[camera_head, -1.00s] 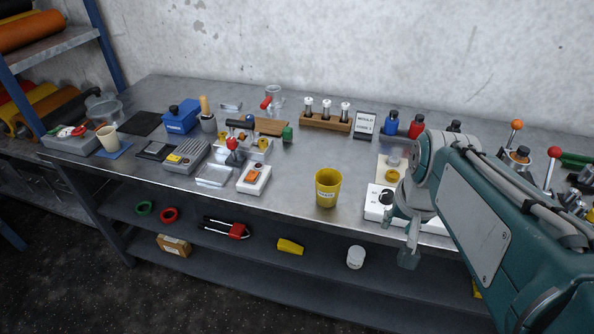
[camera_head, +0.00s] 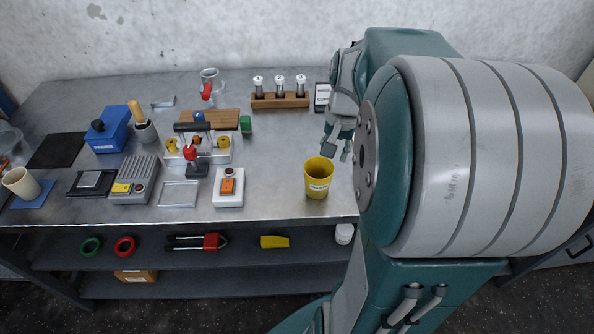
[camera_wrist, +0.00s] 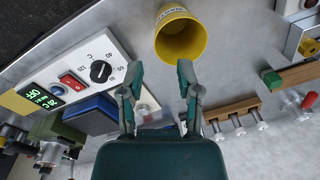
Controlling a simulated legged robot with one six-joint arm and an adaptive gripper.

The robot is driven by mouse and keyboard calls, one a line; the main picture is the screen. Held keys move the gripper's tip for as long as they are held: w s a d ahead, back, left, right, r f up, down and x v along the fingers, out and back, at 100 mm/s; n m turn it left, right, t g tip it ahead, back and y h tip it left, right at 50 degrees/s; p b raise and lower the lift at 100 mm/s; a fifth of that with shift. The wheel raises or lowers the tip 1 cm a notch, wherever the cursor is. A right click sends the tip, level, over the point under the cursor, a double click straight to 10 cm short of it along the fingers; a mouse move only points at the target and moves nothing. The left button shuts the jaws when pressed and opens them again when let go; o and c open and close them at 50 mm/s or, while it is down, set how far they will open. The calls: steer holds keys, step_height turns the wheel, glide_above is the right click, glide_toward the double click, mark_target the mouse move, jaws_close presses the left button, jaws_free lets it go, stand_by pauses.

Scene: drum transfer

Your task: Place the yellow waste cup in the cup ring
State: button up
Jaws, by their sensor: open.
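The yellow waste cup (camera_head: 319,184) stands upright near the front edge of the bench, with a white label on its side. My gripper (camera_head: 337,150) is just behind and to the right of the cup, empty and apart from it. In the wrist view the cup (camera_wrist: 181,38) shows its open mouth just beyond my fingertips (camera_wrist: 160,70), a little right of centre. The two fingers are spread with a clear gap. I cannot pick out the cup ring with certainty; my arm hides the right part of the bench.
An orange-buttoned white box (camera_head: 228,190) stands left of the cup. Behind are a fixture with yellow pieces (camera_head: 198,150) and a wooden rack (camera_head: 280,100). The wrist view shows a white control panel (camera_wrist: 75,78) and a blue block (camera_wrist: 92,113). Bare bench lies left of the cup.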

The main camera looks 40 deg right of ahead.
mark_target(330, 178)
steer(key=shift+w+a, duration=0.15)
steer(key=shift+w, duration=0.05)
steer(key=f, duration=0.7)
steer(key=d+f, duration=0.1)
steer(key=f, duration=0.2)
steer(key=shift+w+f, duration=0.2)
steer(key=shift+w, duration=0.2)
steer(key=shift+d+f, duration=0.2)
steer(key=shift+f, duration=0.1)
steer(key=shift+d, duration=0.3)
steer(key=shift+a, duration=0.1)
jaws_close()
steer(key=shift+a, duration=0.25)
